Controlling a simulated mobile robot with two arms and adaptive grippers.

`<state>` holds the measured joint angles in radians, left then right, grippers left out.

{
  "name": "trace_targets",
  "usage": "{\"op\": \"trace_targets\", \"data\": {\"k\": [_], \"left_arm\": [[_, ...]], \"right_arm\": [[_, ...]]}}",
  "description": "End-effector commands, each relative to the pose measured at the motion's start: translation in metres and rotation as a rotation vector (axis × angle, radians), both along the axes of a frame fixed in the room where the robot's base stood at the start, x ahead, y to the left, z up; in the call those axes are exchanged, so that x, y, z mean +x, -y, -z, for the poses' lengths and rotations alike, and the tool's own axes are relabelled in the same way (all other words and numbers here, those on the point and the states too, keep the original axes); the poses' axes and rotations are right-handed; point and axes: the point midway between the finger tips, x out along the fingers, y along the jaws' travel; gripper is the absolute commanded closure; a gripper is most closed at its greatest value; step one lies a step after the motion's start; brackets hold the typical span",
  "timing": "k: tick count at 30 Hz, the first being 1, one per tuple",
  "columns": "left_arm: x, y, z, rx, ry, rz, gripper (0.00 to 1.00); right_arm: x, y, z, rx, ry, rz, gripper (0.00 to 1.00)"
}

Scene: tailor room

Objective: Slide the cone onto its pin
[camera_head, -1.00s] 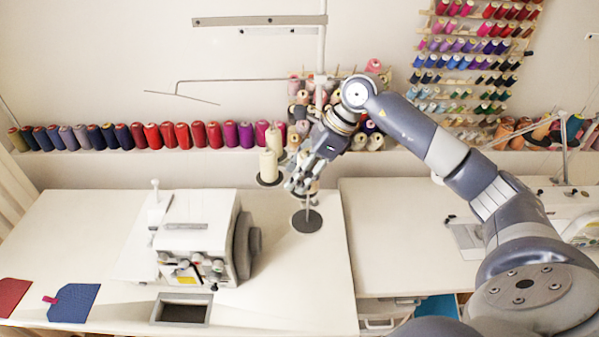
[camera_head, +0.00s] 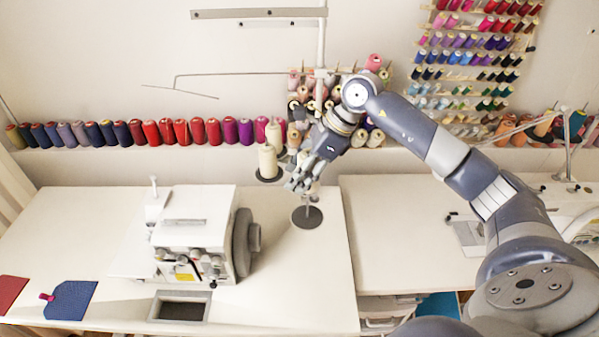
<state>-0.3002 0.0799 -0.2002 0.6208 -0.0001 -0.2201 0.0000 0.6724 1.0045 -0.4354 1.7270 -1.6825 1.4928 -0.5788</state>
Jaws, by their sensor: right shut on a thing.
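My right gripper (camera_head: 301,184) hangs from the upper right above the pin (camera_head: 308,203), which stands up from a dark round disc (camera_head: 307,218) on the white table. It is shut on a pale cone, which the fingers hide almost wholly. The cone appears to be over the upper part of the pin; I cannot tell how far around it. Another cream cone (camera_head: 267,162) stands on a second dark disc, behind and left of the gripper. My left gripper is out of view.
A white sewing machine (camera_head: 194,240) stands left of the disc, with its handwheel towards it. A thread stand pole (camera_head: 321,45) rises behind my gripper. A row of colored cones (camera_head: 165,132) lines the back ledge. The table right of the machine's front is clear.

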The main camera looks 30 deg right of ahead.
Motion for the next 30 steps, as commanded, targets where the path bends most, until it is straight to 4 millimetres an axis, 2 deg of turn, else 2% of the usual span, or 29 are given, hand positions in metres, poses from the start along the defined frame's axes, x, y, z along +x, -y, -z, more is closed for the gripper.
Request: {"op": "trace_targets", "data": {"k": [30], "left_arm": [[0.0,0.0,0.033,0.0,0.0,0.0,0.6]], "right_arm": [[0.0,0.0,0.037,0.001,0.001,0.0,0.87]]}}
